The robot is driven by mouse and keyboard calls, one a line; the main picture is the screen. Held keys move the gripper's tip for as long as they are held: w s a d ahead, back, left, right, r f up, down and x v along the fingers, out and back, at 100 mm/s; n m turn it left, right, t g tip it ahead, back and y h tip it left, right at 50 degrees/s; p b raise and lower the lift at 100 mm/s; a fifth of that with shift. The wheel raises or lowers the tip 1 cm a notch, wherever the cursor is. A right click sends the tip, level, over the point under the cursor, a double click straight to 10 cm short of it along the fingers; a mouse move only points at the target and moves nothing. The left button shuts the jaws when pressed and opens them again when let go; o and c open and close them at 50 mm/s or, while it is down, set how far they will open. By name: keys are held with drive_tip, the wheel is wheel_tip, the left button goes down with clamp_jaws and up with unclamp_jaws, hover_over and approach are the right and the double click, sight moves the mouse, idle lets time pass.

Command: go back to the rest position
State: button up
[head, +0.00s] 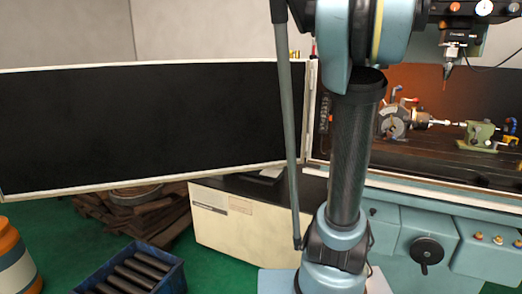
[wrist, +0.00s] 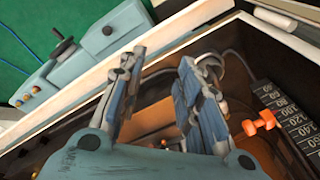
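My gripper (wrist: 160,68) shows in the wrist view with its two blue-grey fingers spread apart. Nothing is held between them. It points over the edge of the machine's enclosure, with the light rim and the dark interior behind the fingers. In the head view my arm stands upright in front of the machine, and the gripper itself is out of that picture. The indexing chuck (head: 393,124) sits on the machine bed at the right, with a shaft running toward a green tailstock (head: 482,135).
A spindle head (head: 450,40) with a red-tipped probe hangs above the bed. A large black door panel (head: 150,125) stands open at the left. A blue crate (head: 135,272) of dark bars is on the green floor. The wrist view shows an orange knob (wrist: 260,122) and a scale (wrist: 285,110).

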drive_tip(key=s+a+f+n, duration=0.7)
drive_tip(key=s+f, duration=0.3)
drive_tip(key=f, duration=0.1)
drive_tip(key=s+a+f+n, duration=0.7)
drive_tip(key=s+a+f, duration=0.1)
drive_tip(key=s+f, duration=0.3)
drive_tip(key=shift+s+a+f, duration=0.15)
drive_tip(key=shift+a+f, duration=0.1)
drive_tip(key=shift+f, duration=0.05)
